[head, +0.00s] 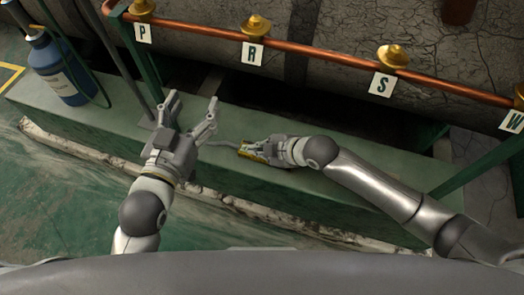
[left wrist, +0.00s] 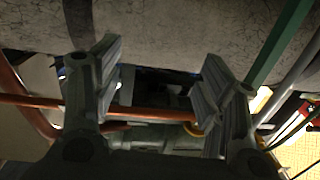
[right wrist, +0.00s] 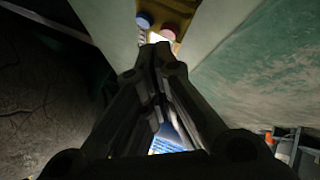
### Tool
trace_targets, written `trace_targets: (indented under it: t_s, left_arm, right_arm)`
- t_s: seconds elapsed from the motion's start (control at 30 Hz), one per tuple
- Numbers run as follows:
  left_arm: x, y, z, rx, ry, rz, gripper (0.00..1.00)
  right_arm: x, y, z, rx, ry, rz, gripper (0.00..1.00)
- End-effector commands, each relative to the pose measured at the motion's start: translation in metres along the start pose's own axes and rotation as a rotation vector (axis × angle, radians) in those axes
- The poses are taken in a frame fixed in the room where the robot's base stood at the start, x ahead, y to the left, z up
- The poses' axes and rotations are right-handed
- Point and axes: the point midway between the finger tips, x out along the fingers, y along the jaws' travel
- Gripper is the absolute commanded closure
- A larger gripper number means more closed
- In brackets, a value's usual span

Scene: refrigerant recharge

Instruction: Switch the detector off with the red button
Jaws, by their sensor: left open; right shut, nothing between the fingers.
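The yellow detector (head: 245,150) lies on the green bench, with a thin grey probe running out to its left. The right wrist view shows the detector (right wrist: 184,10) at the top, with a red button (right wrist: 169,35) and a blue button (right wrist: 143,20). My right gripper (head: 262,150) is shut and empty, low over the detector and partly covering it. Its fingertips (right wrist: 153,48) are close beside the red button; I cannot tell whether they touch it. My left gripper (head: 193,102) is open and empty above the bench, left of the detector.
A copper pipe (head: 320,52) with brass valves and tags P, R, S and W runs behind the bench (head: 215,180). A blue cylinder (head: 62,75) stands at the bench's left end. Green posts (head: 480,155) rise beside the pipe.

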Motion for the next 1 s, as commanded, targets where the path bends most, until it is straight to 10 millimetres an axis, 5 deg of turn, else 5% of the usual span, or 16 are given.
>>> trace_targets:
  t_s: [0.6, 1.0]
  left_arm:
    - [-0.002, -0.002, 0.011, 0.001, -0.066, -0.004, 0.34]
    - [-0.015, -0.007, 0.049, 0.003, -0.275, -0.017, 0.34]
  right_arm:
    - [-0.002, 0.002, -0.001, 0.000, 0.000, 0.000, 1.00]
    - [-0.007, 0.005, -0.005, 0.000, 0.000, 0.001, 1.00]
